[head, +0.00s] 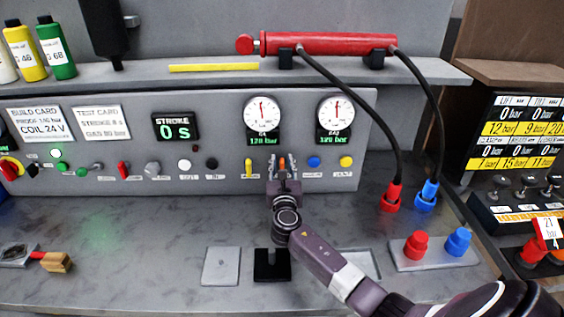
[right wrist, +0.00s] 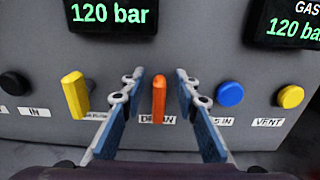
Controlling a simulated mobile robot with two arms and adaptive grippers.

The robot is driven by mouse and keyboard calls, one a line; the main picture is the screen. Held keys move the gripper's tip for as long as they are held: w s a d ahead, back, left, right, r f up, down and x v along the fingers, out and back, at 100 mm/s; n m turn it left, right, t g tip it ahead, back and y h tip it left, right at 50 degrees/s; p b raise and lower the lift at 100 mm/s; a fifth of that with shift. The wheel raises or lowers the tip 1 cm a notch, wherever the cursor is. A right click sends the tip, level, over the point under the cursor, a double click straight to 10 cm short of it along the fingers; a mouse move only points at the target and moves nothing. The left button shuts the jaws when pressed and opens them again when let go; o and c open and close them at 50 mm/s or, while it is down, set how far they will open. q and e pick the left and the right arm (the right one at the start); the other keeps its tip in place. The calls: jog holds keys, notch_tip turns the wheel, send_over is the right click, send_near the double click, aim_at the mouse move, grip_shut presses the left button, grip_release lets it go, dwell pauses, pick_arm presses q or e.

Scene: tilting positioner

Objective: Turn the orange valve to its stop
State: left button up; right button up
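The orange valve (right wrist: 158,99) is a small upright handle on the grey panel, above a partly hidden label. In the head view, only a bit of the orange valve (head: 282,161) shows between my right fingers. My right gripper (right wrist: 159,78) is open, with one blue-padded finger on each side of the valve and a visible gap to each. In the head view my right gripper (head: 283,172) is at the panel, below the left gauge. Whether the fingertips touch the panel I cannot tell. My left gripper is not in view.
A yellow handle (right wrist: 75,95) stands left of the valve; a blue knob (right wrist: 230,94) and a yellow knob (right wrist: 290,96) are to its right. Both gauge displays read 120 bar. A red cylinder (head: 328,44) with black hoses lies on the shelf above.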

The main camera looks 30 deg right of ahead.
jog(key=shift+w, duration=0.1)
jog(key=shift+c, duration=0.3)
jog(key=c, duration=0.5)
grip_shut()
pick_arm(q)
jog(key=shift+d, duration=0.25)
